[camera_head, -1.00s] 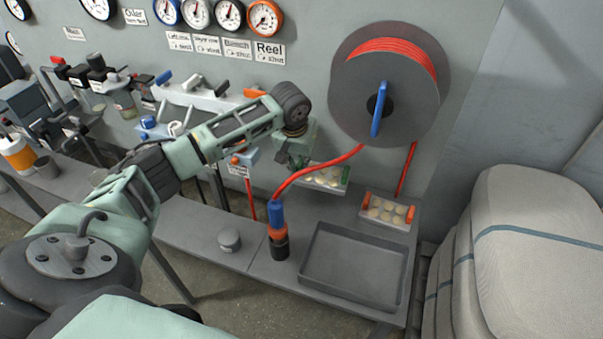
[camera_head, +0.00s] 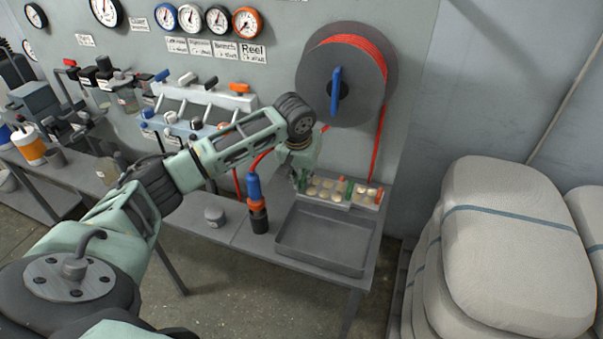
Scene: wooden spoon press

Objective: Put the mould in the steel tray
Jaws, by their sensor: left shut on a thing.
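My left gripper (camera_head: 301,180) reaches in from the left and is shut on the left end of a mould (camera_head: 323,190), a pale block with round cream-coloured cavities and green ends. The mould is held just behind the steel tray (camera_head: 322,243), a shallow grey rectangular tray on the bench that looks empty. A similar mould with orange ends (camera_head: 368,196) is at the back of the bench, to the right of the held one. The held mould partly overlaps it in view. The fingertips are partly hidden by the wrist. My right gripper is out of view.
A hose end with a blue grip (camera_head: 257,205) stands just left of the tray. A small grey round pot (camera_head: 214,217) is farther left. A hose reel (camera_head: 341,90) is on the wall above. Pale sacks (camera_head: 510,255) are stacked at the right.

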